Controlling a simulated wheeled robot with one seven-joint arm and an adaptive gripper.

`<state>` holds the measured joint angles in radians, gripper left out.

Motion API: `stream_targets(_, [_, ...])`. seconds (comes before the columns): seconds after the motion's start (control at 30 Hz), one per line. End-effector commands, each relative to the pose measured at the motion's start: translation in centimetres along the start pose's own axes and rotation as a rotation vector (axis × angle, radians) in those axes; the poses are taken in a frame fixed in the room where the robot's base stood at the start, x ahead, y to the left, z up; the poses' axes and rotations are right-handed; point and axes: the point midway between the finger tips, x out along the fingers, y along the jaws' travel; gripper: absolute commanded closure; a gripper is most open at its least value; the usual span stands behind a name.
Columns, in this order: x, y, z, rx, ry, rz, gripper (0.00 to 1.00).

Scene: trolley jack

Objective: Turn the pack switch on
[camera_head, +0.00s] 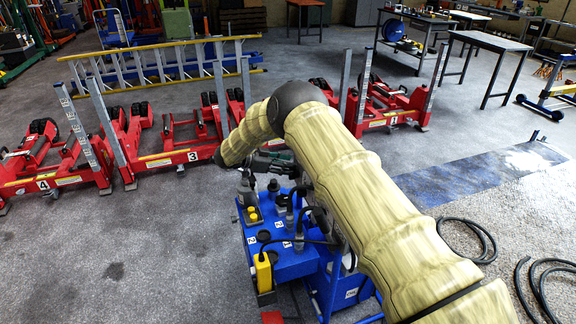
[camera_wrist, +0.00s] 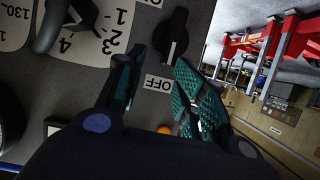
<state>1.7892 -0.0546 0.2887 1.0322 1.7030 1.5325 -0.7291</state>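The pack switch (camera_wrist: 172,34) is a black rotary knob on a dark grey panel in the wrist view, between an ON label (camera_wrist: 152,2) and an OFF label (camera_wrist: 159,83). The white line on the knob points toward OFF. My gripper (camera_wrist: 158,68) is open, its two green-padded fingers apart on either side of the OFF label, with the knob just beyond the tips. No contact with the knob shows. In the head view my gripper (camera_head: 272,163) is at the far end of the blue pack (camera_head: 292,262); the knob cannot be made out there.
A numbered dial (camera_wrist: 98,38) with a dark knob sits left of the switch. An orange button (camera_wrist: 165,130) shows below. Black fittings and a yellow box (camera_head: 263,272) stand on the pack. Red trolley jacks (camera_head: 180,157) stand behind; black hoses (camera_head: 470,240) lie right.

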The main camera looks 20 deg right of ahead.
Motion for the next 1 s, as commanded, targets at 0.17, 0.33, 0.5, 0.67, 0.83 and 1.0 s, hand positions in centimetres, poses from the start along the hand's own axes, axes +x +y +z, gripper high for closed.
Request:
stream_targets(0.17, [1.54,0.03,0.96,-0.009,-0.004,0.01,0.64])
stream_targets(0.33, [1.36,0.18,0.81,-0.008,-0.004,0.007,0.64])
stream_targets(0.5, [1.34,-0.15,1.09,-0.01,-0.004,0.006,0.77])
stream_targets(0.67, [1.49,-0.22,1.25,-0.011,-0.005,0.007,1.0])
stream_targets(0.83, [1.54,-0.21,1.13,-0.01,-0.004,0.008,1.0])
stream_targets(1.0, [1.59,-0.19,1.01,0.004,-0.003,0.002,1.0])
